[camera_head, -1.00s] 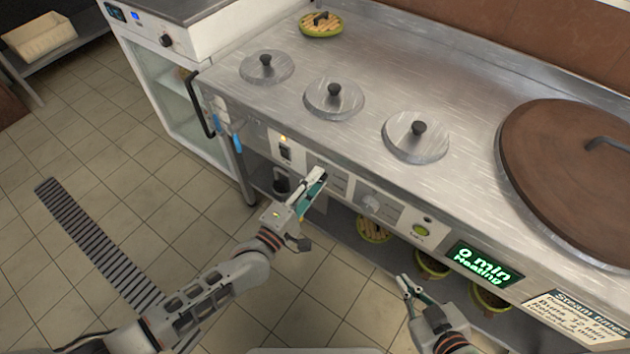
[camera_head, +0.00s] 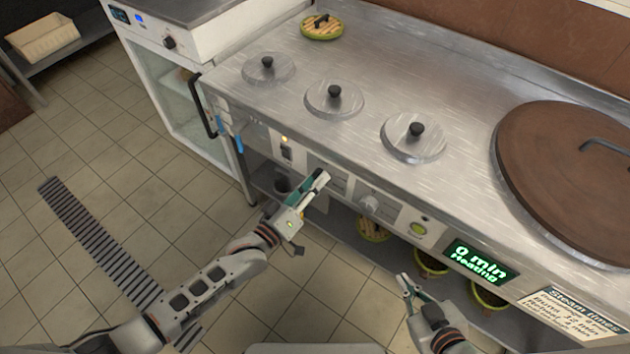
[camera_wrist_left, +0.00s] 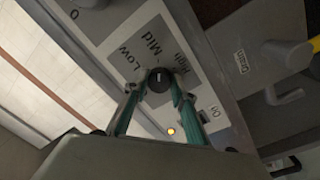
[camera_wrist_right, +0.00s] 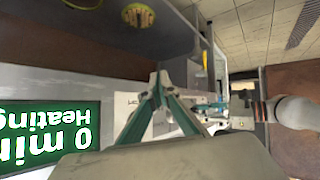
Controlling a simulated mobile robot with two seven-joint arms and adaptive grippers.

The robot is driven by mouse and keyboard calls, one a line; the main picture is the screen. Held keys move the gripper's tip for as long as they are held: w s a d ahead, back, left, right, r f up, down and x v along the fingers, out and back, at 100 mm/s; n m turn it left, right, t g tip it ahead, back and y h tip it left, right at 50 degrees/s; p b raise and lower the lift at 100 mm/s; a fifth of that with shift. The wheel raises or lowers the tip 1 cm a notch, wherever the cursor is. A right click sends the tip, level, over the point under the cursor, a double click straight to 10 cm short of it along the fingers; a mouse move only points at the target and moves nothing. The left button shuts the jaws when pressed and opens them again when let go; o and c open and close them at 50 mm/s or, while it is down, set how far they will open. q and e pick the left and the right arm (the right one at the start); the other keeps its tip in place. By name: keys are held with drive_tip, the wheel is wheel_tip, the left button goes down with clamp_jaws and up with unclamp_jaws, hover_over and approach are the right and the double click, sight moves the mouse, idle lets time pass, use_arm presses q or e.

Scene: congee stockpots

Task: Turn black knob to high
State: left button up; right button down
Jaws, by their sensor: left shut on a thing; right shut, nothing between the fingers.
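The black knob (camera_wrist_left: 160,80) sits on a grey label plate with Low, Mid and High printed around it. Its pale mark points up the picture, roughly toward Mid; the exact setting is hard to tell. My left gripper (camera_wrist_left: 155,90) is shut on the knob, one teal finger on each side. In the head view my left gripper (camera_head: 316,184) is at the counter's front panel and hides the knob. My right gripper (camera_head: 406,283) is shut and empty in front of the counter, and its fingertips meet in the right wrist view (camera_wrist_right: 160,82).
A lit switch (camera_head: 286,148) is left of the left gripper. A silver knob (camera_head: 369,204), a green button (camera_head: 418,229) and the "0 min Heating" display (camera_head: 480,261) are to the right. Three lidded wells and a large brown lid (camera_head: 570,170) are on top.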

use_arm(q)
drive_tip(key=shift+w+a+m+g+p, duration=0.15)
drive_tip(key=shift+m+p, duration=0.25)
drive_tip(key=shift+m, duration=2.3)
drive_tip(key=shift+s+d+m+g+p, duration=0.15)
drive_tip(key=shift+m+p, duration=0.25)
drive_tip(key=shift+m, duration=2.3)
use_arm(e)
drive_tip(key=shift+s+d, duration=0.2)
use_arm(q)
drive_tip(key=shift+w+a+m, duration=0.1)
drive_tip(key=shift+m, duration=0.2)
drive_tip(key=o, duration=1.1)
use_arm(e)
drive_tip(key=shift+s, duration=0.1)
